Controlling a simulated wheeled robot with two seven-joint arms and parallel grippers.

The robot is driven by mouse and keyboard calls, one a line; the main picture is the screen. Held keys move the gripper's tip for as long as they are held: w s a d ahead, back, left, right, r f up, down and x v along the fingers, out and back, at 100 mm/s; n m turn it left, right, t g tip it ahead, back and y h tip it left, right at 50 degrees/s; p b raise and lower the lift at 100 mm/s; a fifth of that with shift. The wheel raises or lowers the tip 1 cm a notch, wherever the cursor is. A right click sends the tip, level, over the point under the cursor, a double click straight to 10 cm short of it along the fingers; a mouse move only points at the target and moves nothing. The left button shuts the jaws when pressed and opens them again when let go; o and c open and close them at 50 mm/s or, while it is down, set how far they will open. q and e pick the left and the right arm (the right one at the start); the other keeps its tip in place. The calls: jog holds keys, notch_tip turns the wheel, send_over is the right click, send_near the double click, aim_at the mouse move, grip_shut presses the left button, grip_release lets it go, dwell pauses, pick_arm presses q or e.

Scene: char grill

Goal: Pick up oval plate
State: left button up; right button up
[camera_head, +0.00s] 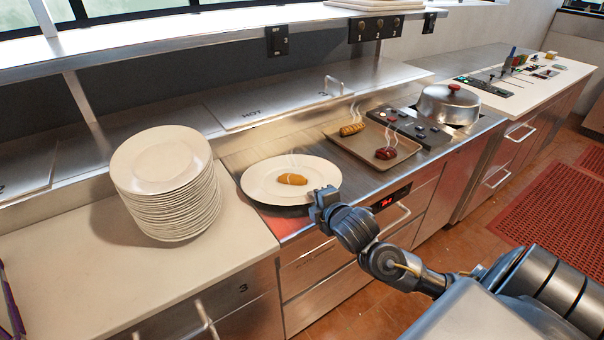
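A white oval plate (262,183) with a golden-brown piece of food (292,179) on it is at the steel grill counter, just right of the plate stack. A dark area shows under its front rim, and I cannot tell whether the plate rests flat or is slightly raised. My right gripper (318,198) is at the plate's front right rim, with its arm coming in from the lower right. Its fingers are small and partly hidden by the hand, so I cannot tell whether they are closed on the rim. My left gripper is not in view.
A tall stack of white plates (175,205) stands on the pale counter (90,270) at the left. A tray (352,157) with two steaming food items and a lidded metal pot (447,107) are to the right. A steel shelf (200,35) runs above the back.

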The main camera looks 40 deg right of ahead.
jog(key=shift+w+d+f, duration=0.1)
jog(key=shift+w+d, duration=0.05)
jog(key=shift+w, duration=0.25)
jog(key=shift+c, duration=0.3)
grip_shut()
jog(key=shift+r, duration=0.25)
dwell(0.9)
